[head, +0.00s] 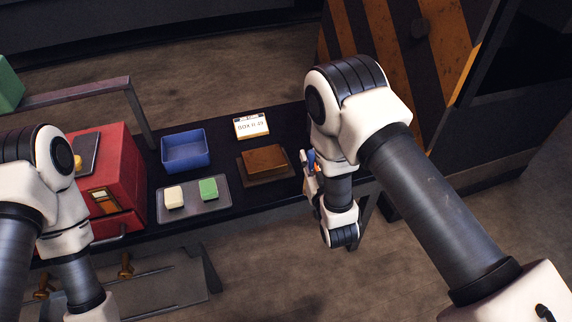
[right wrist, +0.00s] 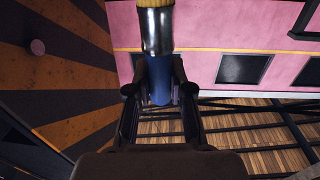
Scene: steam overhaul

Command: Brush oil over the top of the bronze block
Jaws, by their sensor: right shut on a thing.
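The bronze block (head: 265,158) lies on a flat dark brown base on the black bench, right of its middle. My right gripper (head: 311,172) is to the right of the block, apart from it, and partly hidden by its own arm. In the right wrist view, my right gripper (right wrist: 160,92) is shut on the blue handle of a brush (right wrist: 158,32). The brush's metal collar and tan end reach up past the fingers to the top edge of the picture. A bit of blue handle shows in the head view. My left gripper is outside the picture; only its arm shows at left.
A blue open bin (head: 185,149) stands behind a grey tray (head: 190,210) with a cream block (head: 174,197) and a green block (head: 208,189). A white sign (head: 251,125) stands behind the bronze block. A red box (head: 118,165) stands at the bench's left.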

